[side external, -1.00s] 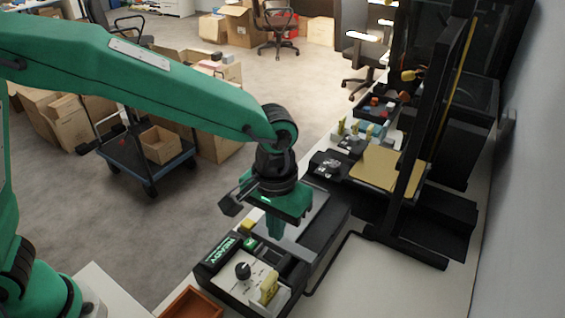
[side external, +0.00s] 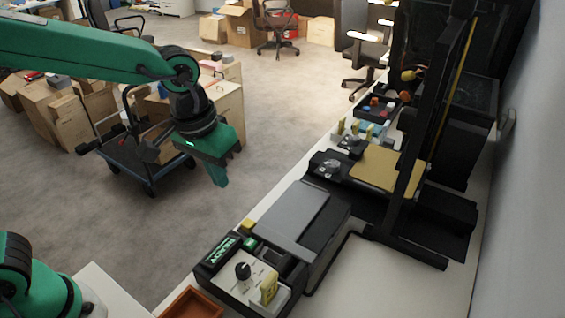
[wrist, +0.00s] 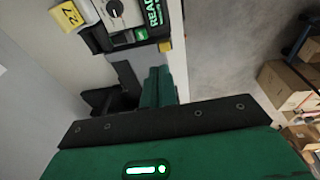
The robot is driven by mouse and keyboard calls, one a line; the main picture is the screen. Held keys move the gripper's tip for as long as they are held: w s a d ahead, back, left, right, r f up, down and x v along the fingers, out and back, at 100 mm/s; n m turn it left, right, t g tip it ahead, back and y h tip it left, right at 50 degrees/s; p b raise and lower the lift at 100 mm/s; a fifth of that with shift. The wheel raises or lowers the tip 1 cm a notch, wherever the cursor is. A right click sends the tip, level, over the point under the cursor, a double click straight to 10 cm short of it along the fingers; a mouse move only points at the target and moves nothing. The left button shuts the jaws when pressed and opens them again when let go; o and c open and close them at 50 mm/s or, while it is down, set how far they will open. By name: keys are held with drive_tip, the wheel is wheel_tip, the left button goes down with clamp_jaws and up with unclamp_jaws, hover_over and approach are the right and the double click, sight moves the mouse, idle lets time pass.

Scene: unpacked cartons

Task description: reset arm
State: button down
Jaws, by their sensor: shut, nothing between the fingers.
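My green arm reaches in from the left in the side external view. My gripper (side external: 219,179) hangs over the open floor, left of the bench and clear of it. Its green fingers are together with nothing between them. In the wrist view my gripper (wrist: 160,74) also shows shut and empty, with the bench machine's panel beyond it. The black machine with a lit READY display (side external: 222,254), a dial (side external: 243,271) and a yellow tag (side external: 269,288) stands at the front of the bench. Its flat grey plate (side external: 292,214) is in full view.
An orange-brown tray (side external: 190,303) sits by the machine's front left. A black frame (side external: 440,130) stands over a tan plate (side external: 378,170) farther along the bench. A blue trolley (side external: 140,172) and cartons (side external: 60,118) stand on the floor behind my arm.

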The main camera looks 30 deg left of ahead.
drive_tip(key=s+a+r+t, duration=0.1)
drive_tip(key=s+a+t, duration=0.1)
drive_tip(key=s+a, duration=0.3)
drive_tip(key=s+a+r+t, duration=0.1)
drive_tip(key=s+a, duration=0.4)
drive_tip(key=a, duration=0.5)
drive_tip(key=shift+s+a+r+t+y, duration=0.35)
drive_tip(key=shift+r+t+y, duration=0.05)
drive_tip(key=shift+r, duration=0.35)
